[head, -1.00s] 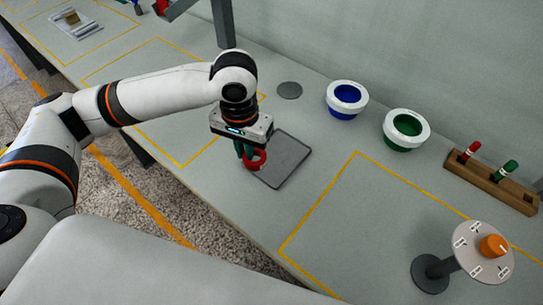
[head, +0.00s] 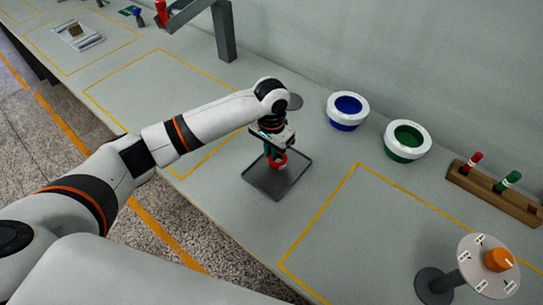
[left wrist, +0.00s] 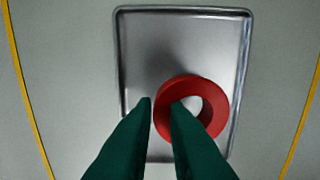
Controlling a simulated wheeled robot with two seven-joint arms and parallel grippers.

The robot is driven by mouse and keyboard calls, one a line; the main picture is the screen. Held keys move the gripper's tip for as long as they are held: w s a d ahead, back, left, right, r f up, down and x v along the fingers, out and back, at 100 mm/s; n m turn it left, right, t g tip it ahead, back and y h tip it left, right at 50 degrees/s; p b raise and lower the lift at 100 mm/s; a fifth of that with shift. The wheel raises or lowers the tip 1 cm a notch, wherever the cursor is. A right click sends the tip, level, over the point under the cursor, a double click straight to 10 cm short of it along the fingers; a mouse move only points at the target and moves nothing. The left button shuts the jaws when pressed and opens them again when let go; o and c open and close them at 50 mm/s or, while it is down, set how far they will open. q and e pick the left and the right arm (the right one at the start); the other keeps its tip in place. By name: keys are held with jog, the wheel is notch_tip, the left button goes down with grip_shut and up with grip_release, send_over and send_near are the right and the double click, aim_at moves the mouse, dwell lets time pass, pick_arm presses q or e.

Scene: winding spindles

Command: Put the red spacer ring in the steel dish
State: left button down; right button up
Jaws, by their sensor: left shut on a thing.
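The red spacer ring (head: 279,162) is in the fingers of my left gripper (head: 272,154). In the left wrist view the ring (left wrist: 216,103) has its left wall between the two green fingers (left wrist: 163,104), one of them in the ring's hole. The steel dish (head: 262,187) is a shallow grey rectangular tray with a low rim, lying flat on the bench. The dish fills the middle of the left wrist view (left wrist: 138,45). The ring is over the dish, right of its middle there; whether it touches the floor is unclear. My right gripper is not in view.
A blue bowl (head: 348,122) and a green bowl (head: 405,152) with white rims stand right of the dish. A wooden rack (head: 490,195) and an orange-knobbed stand (head: 497,260) are farther right.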

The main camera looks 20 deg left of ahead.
pick_arm(q)
jog(key=shift+f, duration=1.4)
jog(key=c, duration=1.5)
grip_release()
jog(key=shift+f, duration=0.1)
jog(key=shift+o, duration=0.2)
notch_tip(320, 180, up, 12)
jog(key=shift+b, duration=0.4)
jog(key=shift+s, duration=0.1)
